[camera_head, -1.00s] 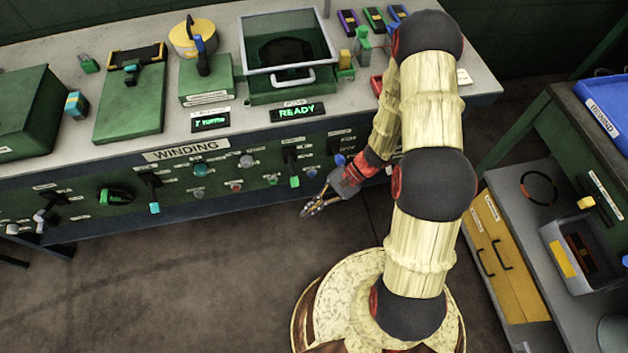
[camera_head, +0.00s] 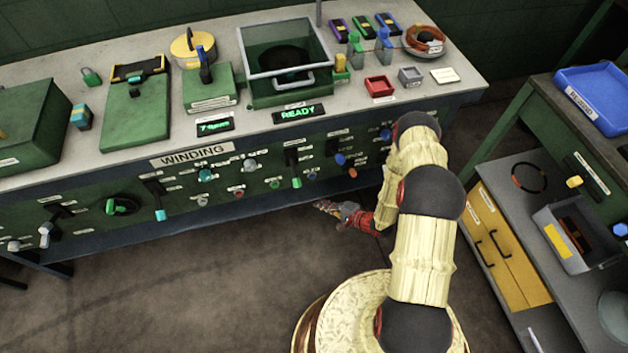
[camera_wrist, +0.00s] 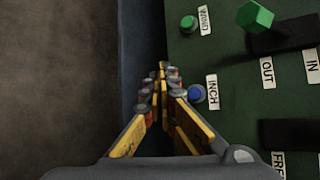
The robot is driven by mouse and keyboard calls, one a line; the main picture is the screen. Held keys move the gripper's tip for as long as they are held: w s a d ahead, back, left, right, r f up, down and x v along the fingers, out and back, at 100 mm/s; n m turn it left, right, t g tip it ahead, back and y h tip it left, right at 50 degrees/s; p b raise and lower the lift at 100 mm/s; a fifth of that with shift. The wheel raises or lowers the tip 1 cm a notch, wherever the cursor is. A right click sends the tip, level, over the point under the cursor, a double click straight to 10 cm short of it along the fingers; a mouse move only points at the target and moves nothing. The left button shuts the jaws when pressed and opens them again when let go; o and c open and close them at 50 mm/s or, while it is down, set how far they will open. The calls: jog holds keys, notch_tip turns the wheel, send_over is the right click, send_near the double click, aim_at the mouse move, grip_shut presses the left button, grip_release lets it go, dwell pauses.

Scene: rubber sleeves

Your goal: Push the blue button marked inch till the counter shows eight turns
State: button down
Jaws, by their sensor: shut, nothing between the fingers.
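The blue button marked INCH (camera_wrist: 196,93) is on the green panel in the wrist view, just right of my fingers. In the head view it is a small button (camera_head: 312,176) on the front panel of the winding bench. My gripper (camera_wrist: 162,72) is shut and empty, its fingertips over the dark strip along the panel's edge. In the head view my gripper (camera_head: 322,206) is low in front of the bench, below the button and seemingly apart from it. The counter display (camera_head: 214,126) appears to read 7 turns, in small, blurred text.
A display (camera_head: 298,114) reads READY. A green WIND button (camera_wrist: 188,23) and a green-knobbed lever (camera_wrist: 255,17) marked IN and OUT are close to the INCH button. Other levers and knobs crowd the panel. The floor in front is clear.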

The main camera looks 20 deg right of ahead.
aim_at(312, 177)
jog(key=shift+n, duration=0.3)
jog(key=w+b, duration=0.2)
jog(key=w, duration=0.6)
jog(key=shift+w, duration=0.4)
jog(key=shift+w, duration=0.1)
dwell(1.3)
jog(key=shift+w+b, duration=0.3)
jog(key=shift+b, duration=0.05)
jog(key=shift+w, duration=0.35)
dwell(0.6)
jog(key=shift+s, duration=0.15)
jog(key=shift+s+r, duration=0.1)
jog(key=shift+s, duration=0.5)
